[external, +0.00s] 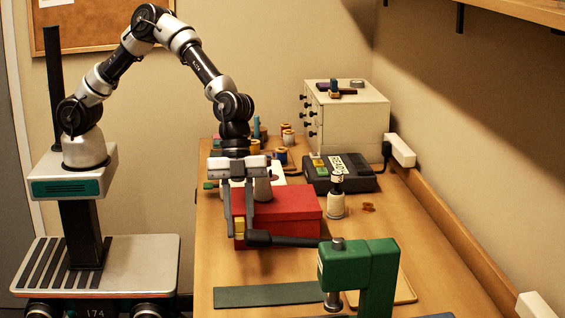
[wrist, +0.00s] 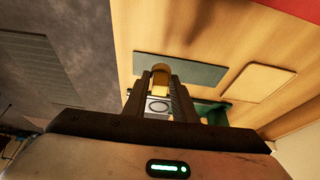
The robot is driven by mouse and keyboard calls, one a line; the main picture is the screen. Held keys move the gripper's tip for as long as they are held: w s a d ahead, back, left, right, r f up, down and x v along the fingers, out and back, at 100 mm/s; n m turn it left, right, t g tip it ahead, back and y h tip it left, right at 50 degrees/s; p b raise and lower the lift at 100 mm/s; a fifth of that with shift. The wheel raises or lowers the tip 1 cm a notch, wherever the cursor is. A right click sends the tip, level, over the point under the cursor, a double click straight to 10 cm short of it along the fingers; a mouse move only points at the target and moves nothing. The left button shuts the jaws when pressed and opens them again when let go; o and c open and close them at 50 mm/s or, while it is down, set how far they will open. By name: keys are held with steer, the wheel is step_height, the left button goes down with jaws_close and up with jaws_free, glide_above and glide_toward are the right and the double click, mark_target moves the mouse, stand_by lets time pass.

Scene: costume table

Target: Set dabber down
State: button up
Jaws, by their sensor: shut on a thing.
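My gripper (external: 238,226) points down in front of the left end of the red box (external: 290,210). It is shut on a small yellow piece, taken to be the dabber (external: 240,228), which shows between the fingers. In the wrist view the dabber (wrist: 161,72) has a rounded yellow end just past the fingertips (wrist: 158,95), with a pale square face marked with a ring nearer the palm. I cannot tell whether its lower end touches the table (external: 235,267).
A green hand press (external: 375,265) with a black lever stands at the front right; the lever reaches close to my gripper. A flat green mat (external: 268,295) and a beige board (wrist: 258,83) lie nearby. Behind are a bottle (external: 336,203), a black device (external: 355,182) and a white drawer cabinet (external: 360,125).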

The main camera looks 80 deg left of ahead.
steer(key=s+a+f, duration=0.1)
steer(key=f, duration=0.1)
steer(key=s+a+f, duration=0.1)
steer(key=s+f, duration=0.1)
steer(key=s+a+f, duration=0.1)
steer(key=f, duration=0.1)
steer(key=shift+s+a+p, duration=0.15)
steer(key=shift+p, duration=0.2)
steer(key=shift+f, duration=2.15)
steer(key=shift+f, duration=0.2)
steer(key=o, duration=1)
